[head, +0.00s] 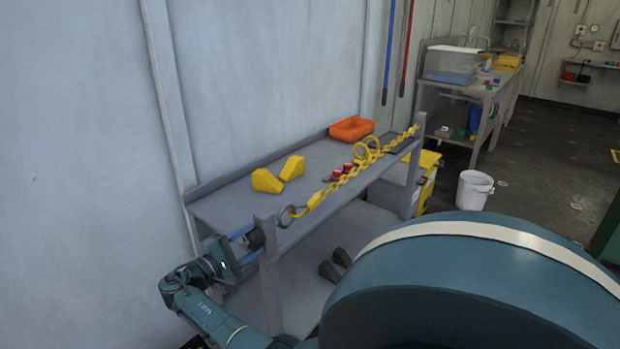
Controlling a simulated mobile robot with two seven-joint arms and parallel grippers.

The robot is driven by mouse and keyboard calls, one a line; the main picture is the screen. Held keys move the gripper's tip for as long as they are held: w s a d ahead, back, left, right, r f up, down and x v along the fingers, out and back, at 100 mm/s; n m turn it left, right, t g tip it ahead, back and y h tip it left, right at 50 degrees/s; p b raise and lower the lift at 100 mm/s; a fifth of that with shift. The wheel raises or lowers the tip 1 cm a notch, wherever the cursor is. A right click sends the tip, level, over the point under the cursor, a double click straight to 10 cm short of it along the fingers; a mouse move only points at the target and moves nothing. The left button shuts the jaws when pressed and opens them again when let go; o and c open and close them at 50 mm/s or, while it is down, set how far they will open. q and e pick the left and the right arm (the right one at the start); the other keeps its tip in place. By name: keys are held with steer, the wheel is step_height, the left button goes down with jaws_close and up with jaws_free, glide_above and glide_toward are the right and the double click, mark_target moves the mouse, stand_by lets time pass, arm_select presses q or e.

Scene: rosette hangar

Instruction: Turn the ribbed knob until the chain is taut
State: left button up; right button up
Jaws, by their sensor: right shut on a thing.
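The ribbed knob (256,239) is a small dark round piece on the near left post of the grey bench. My right gripper (245,236) is at it, with its blue fingers shut on the knob and covering part of it. The yellow chain (345,182) runs along the bench's front side, from a metal ring (286,216) beside the near post to the far right post. It looks close to straight; I cannot tell whether any slack is left. My left gripper is not in view.
The grey bench (225,207) holds yellow wedges (267,182), an orange bin (352,128), small red items (347,167) and yellow rings (368,149). Dark wedges (330,271) lie below. A white bucket (473,190) stands on open floor at right. A wall is behind.

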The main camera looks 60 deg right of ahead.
steer(key=m+b, duration=0.2)
steer(key=f+m+b, duration=0.1)
steer(key=m+b, duration=0.1)
steer(key=m, duration=0.1)
steer(key=shift+b, duration=0.4)
steer(key=shift+m+b, duration=0.7)
steer(key=shift+b, duration=0.1)
steer(key=m+b, duration=0.3)
steer(key=b, duration=0.2)
steer(key=shift+m+b, duration=0.7)
steer(key=shift+r+m+b, duration=0.25)
steer(key=shift+m+b, duration=0.35)
steer(key=shift+b, duration=0.05)
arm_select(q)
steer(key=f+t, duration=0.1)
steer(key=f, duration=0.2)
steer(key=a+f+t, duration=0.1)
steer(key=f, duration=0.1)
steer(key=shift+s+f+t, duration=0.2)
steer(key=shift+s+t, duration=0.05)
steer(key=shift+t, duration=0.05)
arm_select(e)
steer(key=shift+r, duration=0.2)
